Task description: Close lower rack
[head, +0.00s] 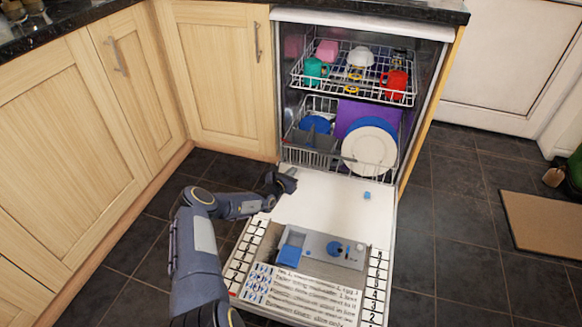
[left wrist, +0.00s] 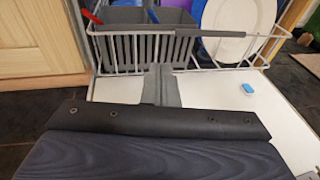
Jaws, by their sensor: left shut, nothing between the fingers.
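The lower rack (head: 306,158) sits inside the open dishwasher, at the inner end of the lowered door (head: 325,201). It holds a white plate (head: 369,150), a purple board (head: 352,113), blue dishes (head: 314,124) and a grey cutlery basket (head: 312,139). My left gripper (head: 285,182) is shut and empty, low over the door's left side, just in front of the rack. In the left wrist view, its fingers (left wrist: 161,84) point at the rack's front wires (left wrist: 108,70), below the cutlery basket (left wrist: 145,42). Whether they touch the rack is unclear. My right gripper is out of view.
The upper rack (head: 352,86) holds cups and bowls. A small blue tablet (head: 367,195) lies on the door, beyond the detergent dispenser (head: 322,247). Wooden cabinets (head: 215,75) stand left. The dark floor (head: 450,210) to the right is mostly clear, with a brown mat (head: 545,222).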

